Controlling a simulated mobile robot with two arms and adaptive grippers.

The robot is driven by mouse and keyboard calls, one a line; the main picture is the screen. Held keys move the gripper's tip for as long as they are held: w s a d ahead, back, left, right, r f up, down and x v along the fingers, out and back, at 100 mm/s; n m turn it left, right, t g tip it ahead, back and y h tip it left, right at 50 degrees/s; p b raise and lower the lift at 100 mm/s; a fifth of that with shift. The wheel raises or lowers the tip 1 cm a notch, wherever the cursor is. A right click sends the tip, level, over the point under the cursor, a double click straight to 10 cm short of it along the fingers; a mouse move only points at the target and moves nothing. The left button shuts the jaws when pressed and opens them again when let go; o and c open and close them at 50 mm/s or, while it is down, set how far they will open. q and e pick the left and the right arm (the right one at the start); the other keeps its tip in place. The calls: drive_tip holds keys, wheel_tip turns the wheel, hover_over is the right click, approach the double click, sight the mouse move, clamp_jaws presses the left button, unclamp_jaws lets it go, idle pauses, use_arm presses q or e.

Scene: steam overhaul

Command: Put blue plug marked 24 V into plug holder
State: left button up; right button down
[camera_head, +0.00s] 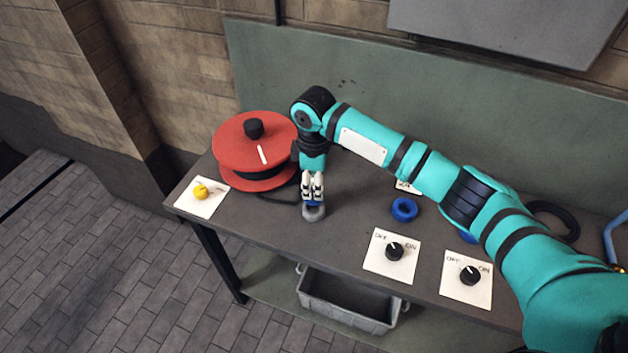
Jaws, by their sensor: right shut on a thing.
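My right gripper (313,190) points down over the table, left of its middle, and is shut on a small blue plug (307,204). Only a little of the plug's blue shows below the fingers. A round grey holder (314,214) is right beneath it; I cannot tell whether the plug is inside it or just above. A blue ring-shaped piece (404,209) lies on the table to the right, near a card (408,187) with writing mostly hidden by my arm. I cannot read a 24 V mark on the held plug. My left gripper is out of view.
A red reel (240,150) stands left of my gripper. A yellow piece (201,191) rests on a white card. Two black knobs (394,251) (470,274) on OFF/ON cards are at the table's front. A grey crate (345,300) stands below. My right arm covers the right side.

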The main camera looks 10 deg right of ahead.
drive_tip(key=shift+f+b, duration=0.5)
drive_tip(key=shift+f, duration=1.45)
drive_tip(key=c, duration=0.8)
unclamp_jaws()
